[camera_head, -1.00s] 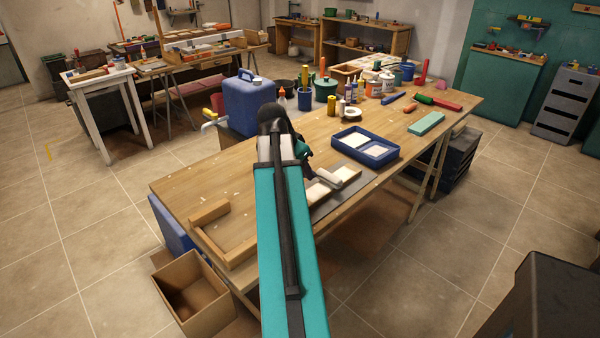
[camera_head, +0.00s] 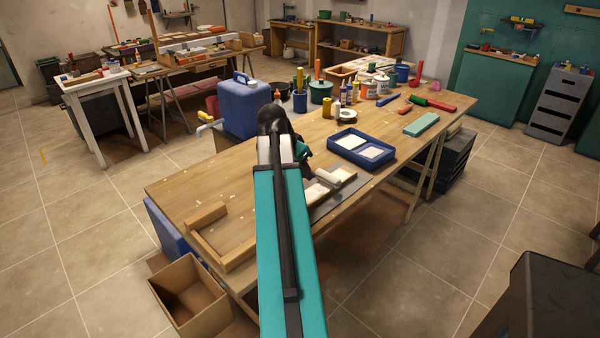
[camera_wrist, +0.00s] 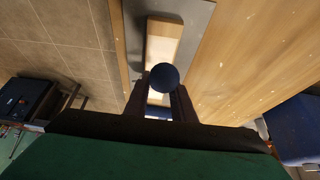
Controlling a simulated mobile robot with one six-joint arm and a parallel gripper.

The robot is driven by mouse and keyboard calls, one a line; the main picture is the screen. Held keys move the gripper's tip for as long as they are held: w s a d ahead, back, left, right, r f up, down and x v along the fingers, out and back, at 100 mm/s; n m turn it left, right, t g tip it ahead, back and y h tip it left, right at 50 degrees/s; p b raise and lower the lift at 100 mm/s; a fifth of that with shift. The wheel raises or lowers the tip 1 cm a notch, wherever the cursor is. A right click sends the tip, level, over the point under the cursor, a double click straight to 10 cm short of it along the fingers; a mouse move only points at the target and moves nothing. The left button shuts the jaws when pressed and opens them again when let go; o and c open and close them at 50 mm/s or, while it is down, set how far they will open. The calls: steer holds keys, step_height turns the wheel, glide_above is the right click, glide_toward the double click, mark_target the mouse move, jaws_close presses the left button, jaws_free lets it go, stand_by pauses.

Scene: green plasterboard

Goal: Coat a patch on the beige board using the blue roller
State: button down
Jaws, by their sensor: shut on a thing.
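My gripper (camera_wrist: 160,98) is shut on the blue roller, whose round dark blue end (camera_wrist: 165,77) faces the wrist camera between the fingers. In the head view, the roller's pale sleeve (camera_head: 328,177) is at the beige board, just right of my arm. I cannot tell whether it touches the surface. The board (camera_head: 345,173) lies on a grey mat at the table's front edge; pale areas show on it. It also shows in the wrist view (camera_wrist: 163,40), partly hidden by the roller and fingers. My arm hides most of the gripper in the head view.
A blue two-part tray (camera_head: 342,148) with whitish contents stands behind the board. A teal block (camera_head: 421,125), bottles and pots stand farther back. A blue canister (camera_head: 246,108) stands behind my arm. A wooden corner frame (camera_head: 207,217) lies left; an open box (camera_head: 188,292) is below.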

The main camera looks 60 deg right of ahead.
steer(key=shift+s+d+r, duration=0.1)
steer(key=shift+s+d, duration=0.05)
steer(key=shift+d, duration=0.65)
steer(key=shift+s+d, duration=0.2)
steer(key=shift+d, duration=0.6)
steer(key=shift+s+d, duration=0.2)
steer(key=shift+d, duration=0.5)
steer(key=shift+s+d, duration=0.2)
steer(key=shift+d, duration=0.4)
